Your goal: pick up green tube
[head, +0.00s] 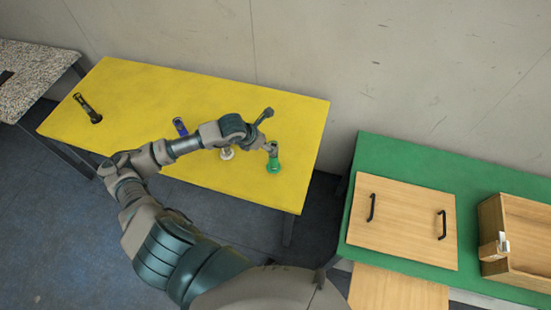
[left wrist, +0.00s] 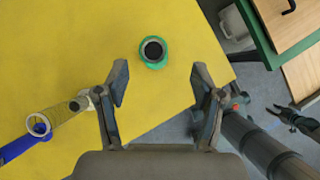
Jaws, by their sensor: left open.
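The green tube (head: 274,164) stands upright near the right front part of the yellow table. In the left wrist view the green tube (left wrist: 153,62) is seen from above, with a dark round top. My left gripper (head: 268,131) is open and empty above and close to it. In the left wrist view my left gripper (left wrist: 160,78) has its two fingers spread, with the tube a little beyond the gap between them. No contact shows. A dark gripper-like part, seemingly my right gripper (left wrist: 294,118), shows at the right edge of the left wrist view; its jaws are unclear.
A white-based tube (head: 227,153) and a blue tube (head: 180,127) stand left of the green one, partly beside my arm. A black object (head: 88,108) is at the table's far left. A green table (head: 355,215) with a wooden box (head: 520,240) is to the right.

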